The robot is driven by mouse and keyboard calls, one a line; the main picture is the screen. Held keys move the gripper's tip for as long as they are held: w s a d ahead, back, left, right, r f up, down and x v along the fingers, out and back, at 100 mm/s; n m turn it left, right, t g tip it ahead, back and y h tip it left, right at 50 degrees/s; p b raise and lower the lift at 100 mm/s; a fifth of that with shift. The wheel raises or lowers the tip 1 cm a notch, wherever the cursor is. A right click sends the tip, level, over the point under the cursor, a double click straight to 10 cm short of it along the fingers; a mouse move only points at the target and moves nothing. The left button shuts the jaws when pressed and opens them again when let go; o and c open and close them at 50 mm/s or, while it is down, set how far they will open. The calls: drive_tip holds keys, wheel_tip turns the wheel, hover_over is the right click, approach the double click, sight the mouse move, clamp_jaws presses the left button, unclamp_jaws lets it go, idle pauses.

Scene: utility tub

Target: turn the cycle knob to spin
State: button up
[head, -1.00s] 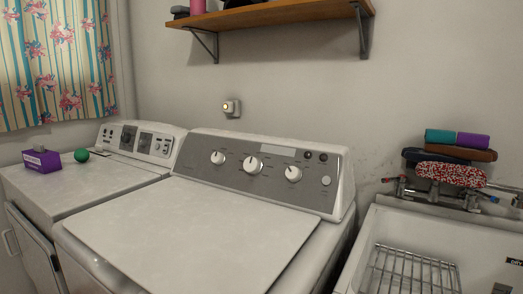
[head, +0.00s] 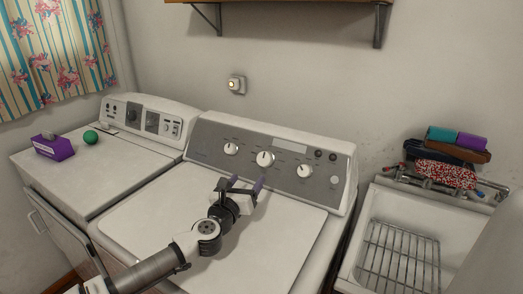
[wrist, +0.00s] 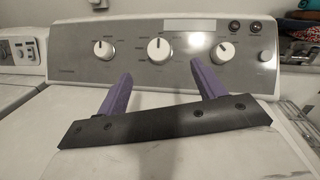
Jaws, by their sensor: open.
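The washer's grey control panel (head: 210,143) carries three white knobs in a row. The left knob (head: 231,149), the middle larger knob (head: 265,158) and the right knob (head: 304,171) all show clear. Their printed labels are too small to read, so I cannot tell which is the cycle knob. My gripper (head: 241,184) is open and empty, above the white lid just in front of the panel, below the middle knob. In the wrist view its purple fingers (wrist: 162,84) are spread apart, with the middle knob (wrist: 159,49) beyond the gap between them. They appear apart from the knobs.
A second machine (head: 95,165) stands on the left with a purple box (head: 54,147) and a green ball (head: 90,137) on top. A sink (head: 385,200) with a wire rack (head: 400,255) is on the right. A shelf (head: 285,3) hangs above.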

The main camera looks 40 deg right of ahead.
sight(263, 160)
drive_tip(key=shift+w+f+y, duration=0.15)
drive_tip(key=shift+f+y, duration=0.15)
drive_tip(key=shift+f, duration=0.1)
drive_tip(key=shift+w+d+f, duration=0.15)
drive_tip(key=shift+d, duration=0.1)
drive_tip(key=p+x, duration=0.4)
drive_tip(key=x, duration=0.9)
drive_tip(key=c, duration=1)
